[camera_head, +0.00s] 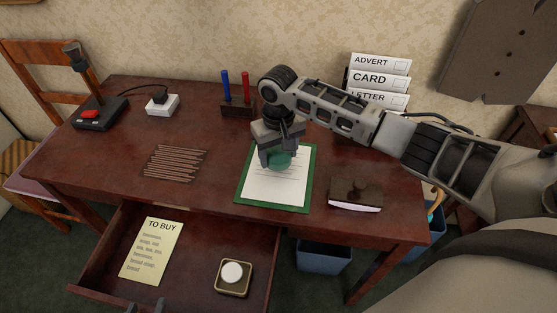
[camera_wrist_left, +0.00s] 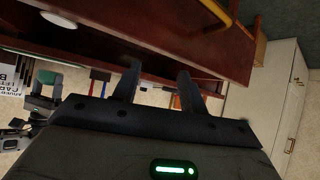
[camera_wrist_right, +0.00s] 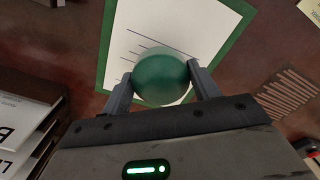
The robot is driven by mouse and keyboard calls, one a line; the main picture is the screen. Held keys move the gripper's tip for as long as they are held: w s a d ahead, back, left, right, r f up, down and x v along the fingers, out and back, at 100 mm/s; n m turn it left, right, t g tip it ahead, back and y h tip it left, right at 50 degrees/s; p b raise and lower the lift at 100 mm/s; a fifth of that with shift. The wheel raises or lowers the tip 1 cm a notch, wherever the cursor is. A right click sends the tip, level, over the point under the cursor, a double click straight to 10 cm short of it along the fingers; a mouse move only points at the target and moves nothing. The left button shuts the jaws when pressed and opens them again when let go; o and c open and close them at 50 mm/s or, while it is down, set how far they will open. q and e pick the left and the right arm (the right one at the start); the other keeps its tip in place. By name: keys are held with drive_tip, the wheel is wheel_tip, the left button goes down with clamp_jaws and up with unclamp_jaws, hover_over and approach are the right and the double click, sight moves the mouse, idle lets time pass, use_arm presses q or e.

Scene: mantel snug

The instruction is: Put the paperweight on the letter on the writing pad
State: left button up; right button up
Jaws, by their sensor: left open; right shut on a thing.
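The paperweight, a green ball (camera_head: 280,160), is held between the fingers of my right gripper (camera_head: 277,152), over the upper middle of the letter. The right wrist view shows the ball (camera_wrist_right: 161,79) gripped from both sides. The letter (camera_head: 272,190) is a white lined sheet lying on the green writing pad (camera_head: 304,192). I cannot tell whether the ball touches the letter. My left gripper is open and empty in the left wrist view (camera_wrist_left: 156,85); only its fingertips show at the bottom edge of the head view, by the open drawer.
Labelled letter sorters (camera_head: 380,80) stand behind my right arm.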

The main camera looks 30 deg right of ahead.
sight(279, 162)
drive_tip(key=shift+f, duration=1.45)
drive_tip(key=shift+f, duration=0.15)
drive_tip(key=o, duration=1.1)
drive_tip(key=shift+o, duration=0.2)
wheel_tip(279, 162, up, 12)
drive_tip(key=shift+f+p, duration=0.2)
drive_tip(key=shift+p, duration=0.15)
drive_tip(key=shift+r, duration=0.4)
